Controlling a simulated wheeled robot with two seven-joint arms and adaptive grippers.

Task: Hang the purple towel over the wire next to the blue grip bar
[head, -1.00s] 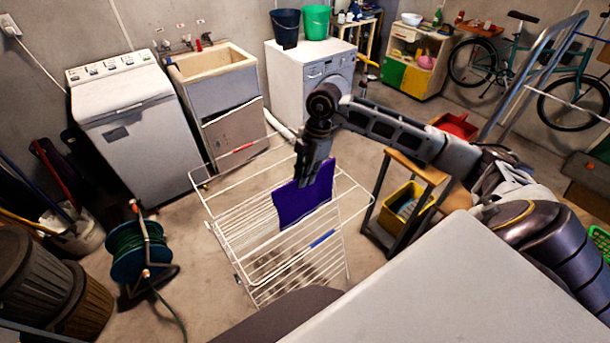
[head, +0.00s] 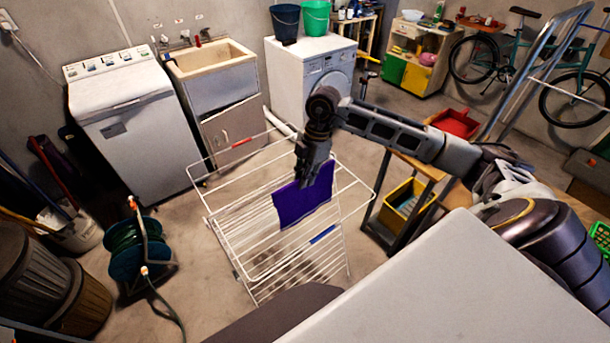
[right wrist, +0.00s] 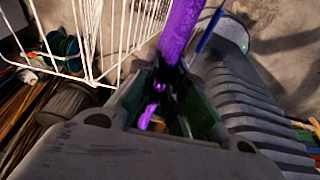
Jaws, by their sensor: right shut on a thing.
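The purple towel (head: 303,197) hangs from my right gripper (head: 310,183) over the white wire drying rack (head: 232,245). The gripper is shut on the towel's upper edge, and the towel also shows between the fingers in the right wrist view (right wrist: 180,35). The blue grip bar (head: 322,234) is on a front wire of the rack, just below and to the right of the towel in the head view. I cannot tell whether the towel touches a wire. A red grip bar (head: 242,142) sits on the rack's far side. My left gripper is not in view.
A wooden shelf stand with a yellow bin (head: 405,203) stands close to the rack's right. A hose reel (head: 138,250) stands to its left. A sink (head: 215,85) and washers are behind. A pale surface (head: 450,285) fills the front right.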

